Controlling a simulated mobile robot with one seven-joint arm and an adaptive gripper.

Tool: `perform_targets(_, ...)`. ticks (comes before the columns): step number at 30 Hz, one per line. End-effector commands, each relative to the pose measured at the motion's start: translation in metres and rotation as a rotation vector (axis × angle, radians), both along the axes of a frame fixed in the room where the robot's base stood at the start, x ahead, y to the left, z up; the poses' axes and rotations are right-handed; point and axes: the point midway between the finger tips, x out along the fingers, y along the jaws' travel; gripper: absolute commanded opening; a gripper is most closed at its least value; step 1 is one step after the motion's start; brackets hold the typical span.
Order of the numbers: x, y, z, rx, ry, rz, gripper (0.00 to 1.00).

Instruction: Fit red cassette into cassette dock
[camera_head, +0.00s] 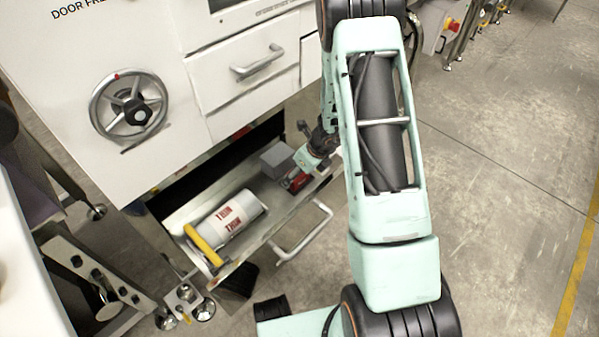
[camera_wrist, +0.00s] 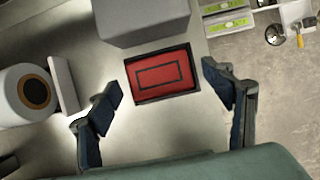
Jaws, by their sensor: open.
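The red cassette (camera_wrist: 162,77) lies flat in the open lower drawer (camera_head: 285,212). It is a red block with a black outline, and in the wrist view it sits within a dark rim. In the head view the red cassette (camera_head: 297,181) shows partly, beside my gripper (camera_head: 300,172). In the wrist view my gripper (camera_wrist: 165,92) is open, with one finger to the left and one to the right of the cassette, neither touching it. I cannot tell whether the dark rim is part of the cassette or a holder. No cassette dock can be made out for certain.
A grey box (camera_wrist: 145,22) stands close behind the cassette. A white roll (camera_head: 233,213) with red print and a yellow-handled tool (camera_head: 203,245) lie further left in the drawer. The drawer handle (camera_head: 303,235) sticks out in front. A handwheel (camera_head: 129,106) is on the cabinet.

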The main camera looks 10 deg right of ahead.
Motion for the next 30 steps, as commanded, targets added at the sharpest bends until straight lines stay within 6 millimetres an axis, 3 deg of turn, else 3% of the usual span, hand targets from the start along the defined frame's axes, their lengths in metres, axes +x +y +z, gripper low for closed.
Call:
perform_targets(10,-0.003,-0.003,0.012,0.000,-0.002,0.001,0.74)
perform_targets(24,-0.029,-0.019,0.087,-0.001,-0.003,0.001,0.74)
perform_targets(30,-0.036,-0.024,0.106,-0.001,-0.002,0.001,0.74)
